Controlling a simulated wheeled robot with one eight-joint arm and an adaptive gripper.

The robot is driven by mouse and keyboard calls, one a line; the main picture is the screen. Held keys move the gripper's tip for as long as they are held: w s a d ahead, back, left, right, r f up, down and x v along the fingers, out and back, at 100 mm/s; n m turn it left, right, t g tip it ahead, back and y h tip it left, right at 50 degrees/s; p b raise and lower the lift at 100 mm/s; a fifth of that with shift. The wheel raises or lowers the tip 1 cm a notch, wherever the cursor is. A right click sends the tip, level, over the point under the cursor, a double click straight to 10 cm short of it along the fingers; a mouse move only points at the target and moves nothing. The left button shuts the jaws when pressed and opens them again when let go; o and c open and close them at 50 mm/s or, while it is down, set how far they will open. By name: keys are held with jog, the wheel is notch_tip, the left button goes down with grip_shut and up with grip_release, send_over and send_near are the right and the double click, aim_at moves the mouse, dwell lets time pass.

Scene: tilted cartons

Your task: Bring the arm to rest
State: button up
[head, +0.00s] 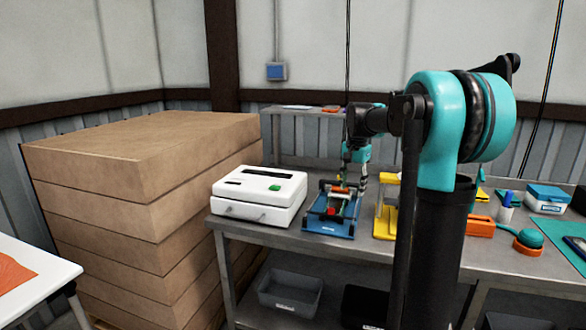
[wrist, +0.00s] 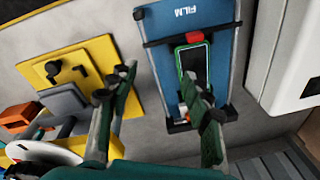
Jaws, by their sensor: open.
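My gripper (head: 352,178) hangs from my teal and black arm over the workbench, just above the blue fixture marked FILM (head: 322,227). A dark, phone-like piece with a green edge (wrist: 196,66) lies in the fixture. The left finger shows beside a yellow fixture (wrist: 100,50).
A white machine (head: 258,205) stands left of the blue fixture on the grey bench (head: 300,240). The yellow fixture (head: 384,222) stands to its right. Stacked cartons (head: 140,165) fill the left. A teal box (head: 547,197) and small tools crowd the bench's right.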

jog(key=s+f+n+t, duration=0.1)
jog(key=s+f+n, duration=0.2)
jog(key=s+f, duration=0.4)
jog(key=s+f+n+t, duration=0.1)
jog(key=s+f+n, duration=0.2)
jog(key=s+f, duration=0.5)
jog(key=s+a+f+n, duration=0.1)
jog(key=s+f, duration=0.6)
jog(key=s, duration=0.9)
jog(key=shift+s+f+n+t, duration=0.2)
jog(key=shift+f+n+t, duration=0.2)
jog(key=shift+n, duration=0.5)
